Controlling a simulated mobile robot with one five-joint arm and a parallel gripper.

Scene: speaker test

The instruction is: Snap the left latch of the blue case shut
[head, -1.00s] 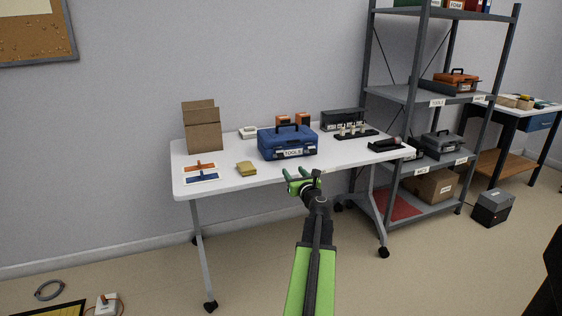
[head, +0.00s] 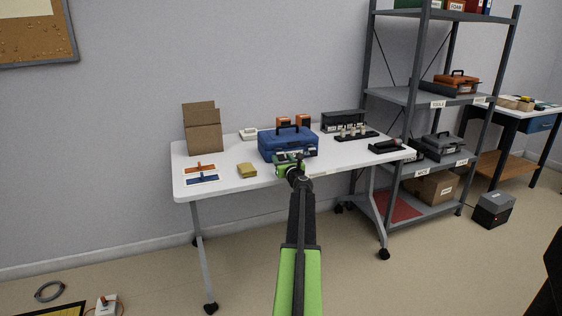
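The blue case (head: 290,137) stands on the white table with its lid down and its black handle on top. A light latch or label part shows at the right of its front face; the left latch is too small or hidden to make out. My green and black gripper (head: 284,161) is at the lower front of the case, toward its left and middle, covering most of the front label. I cannot tell whether it touches the case. Its fingers are too small and overlapped to show whether they are open or shut.
On the white table (head: 225,182), a yellow sponge-like block (head: 247,170) lies left of the case and a cardboard box (head: 203,130) stands farther left. A black rack (head: 357,133) and a dark tool (head: 387,146) lie to the right. A grey shelf unit (head: 437,104) stands at the table's right.

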